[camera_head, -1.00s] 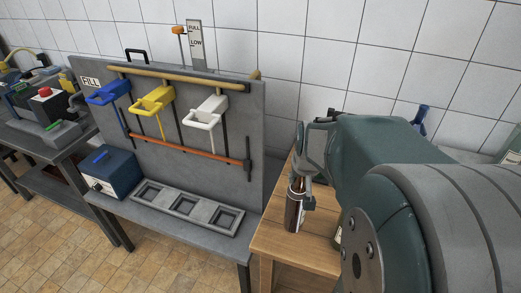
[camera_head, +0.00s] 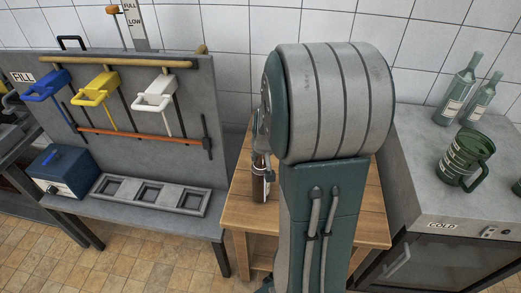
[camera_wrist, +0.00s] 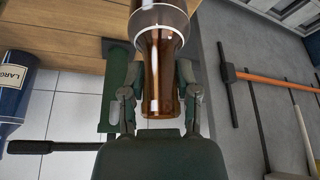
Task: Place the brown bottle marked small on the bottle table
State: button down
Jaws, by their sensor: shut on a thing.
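The brown bottle (camera_head: 259,184) shows at the left side of the wooden table (camera_head: 335,232), partly hidden by my arm in the head view. In the wrist view the amber bottle (camera_wrist: 160,60) has its neck between my two fingers, which are closed on it. My gripper (camera_wrist: 158,95) is mostly hidden behind my arm in the head view. The wooden table (camera_wrist: 60,27) lies behind the bottle in the wrist view. I cannot tell whether the bottle's base touches the tabletop, and no size marking on it is readable.
A blue bottle labelled LARGE (camera_wrist: 13,90) is at the wrist view's left. Left of the table stands a grey filling bench (camera_head: 150,225) with coloured spouts. To the right, a COLD cabinet (camera_head: 420,205) carries green bottles (camera_head: 457,92) and a green mug (camera_head: 465,155).

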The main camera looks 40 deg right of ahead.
jog(key=shift+f, duration=0.25)
jog(key=shift+c, duration=1.8)
grip_release()
jog(key=shift+f, duration=0.1)
jog(key=v, duration=1.2)
jog(key=s+a+r+n, duration=0.1)
jog(key=s+a+r, duration=0.1)
jog(key=a, duration=0.5)
jog(key=s+a+r+n+t+y, duration=0.1)
jog(key=s+a+r+n, duration=0.1)
jog(key=s+a, duration=0.3)
jog(key=s+a+r+n+y, duration=0.1)
jog(key=s+a+r+n, duration=0.1)
jog(key=a, duration=0.7)
jog(key=shift+s+a+r+t, duration=0.2)
jog(key=shift+s+t, duration=0.1)
jog(key=shift+s, duration=0.45)
